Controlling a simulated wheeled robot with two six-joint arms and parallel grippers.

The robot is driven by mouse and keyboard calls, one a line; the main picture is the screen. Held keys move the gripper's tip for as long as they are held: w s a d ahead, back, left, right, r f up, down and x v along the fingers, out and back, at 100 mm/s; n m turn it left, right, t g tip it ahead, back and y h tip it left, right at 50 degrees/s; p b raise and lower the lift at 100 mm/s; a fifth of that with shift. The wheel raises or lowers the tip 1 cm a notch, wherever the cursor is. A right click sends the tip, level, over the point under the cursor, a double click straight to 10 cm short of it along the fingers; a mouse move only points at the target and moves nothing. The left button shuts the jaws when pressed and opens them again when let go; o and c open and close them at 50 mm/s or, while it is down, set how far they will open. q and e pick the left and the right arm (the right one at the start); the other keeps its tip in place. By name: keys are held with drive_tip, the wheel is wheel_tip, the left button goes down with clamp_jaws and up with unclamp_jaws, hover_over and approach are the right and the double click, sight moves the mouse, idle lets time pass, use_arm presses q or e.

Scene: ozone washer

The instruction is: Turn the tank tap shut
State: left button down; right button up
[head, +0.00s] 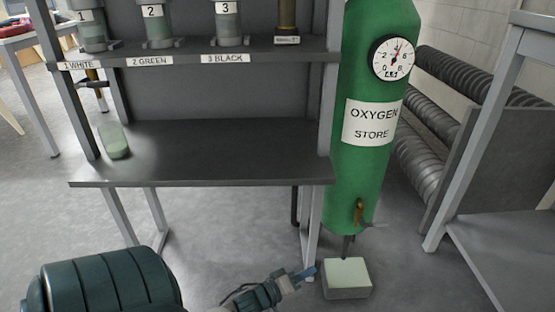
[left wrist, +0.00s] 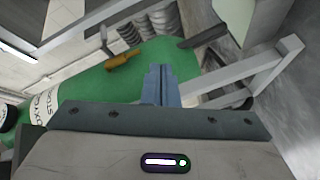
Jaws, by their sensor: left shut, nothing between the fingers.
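The green oxygen store tank (head: 362,170) stands right of the bench. Its brass tap (head: 359,211) sits low on its front, with a brass part upright and a thin grey part reaching right. In the left wrist view, the tank (left wrist: 85,82) lies sideways across the picture and the brass tap (left wrist: 122,58) shows ahead, left of the fingers. My left gripper (head: 308,272) is below and left of the tap, near the floor box. Its blue fingers (left wrist: 160,85) are together, empty and apart from the tap. My right gripper is not in view.
A pale-topped box (head: 346,278) stands on the floor under the tank outlet. A bench (head: 200,183) with a leg near the tank is to the left; a glass (head: 115,142) stands on it. Ribbed pipes (head: 415,150) and a grey frame (head: 470,150) are right.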

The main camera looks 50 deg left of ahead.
use_arm(q)
drive_tip(key=s+a+r+m+g+y+p, duration=0.2)
drive_tip(key=s+a+r+m+y+p, duration=0.1)
drive_tip(key=m, duration=0.6)
drive_tip(key=shift+s+a+g+y+p, duration=0.45)
drive_tip(key=shift+s+a+y, duration=0.25)
drive_tip(key=shift+s+a, duration=0.7)
drive_tip(key=shift+w, duration=0.1)
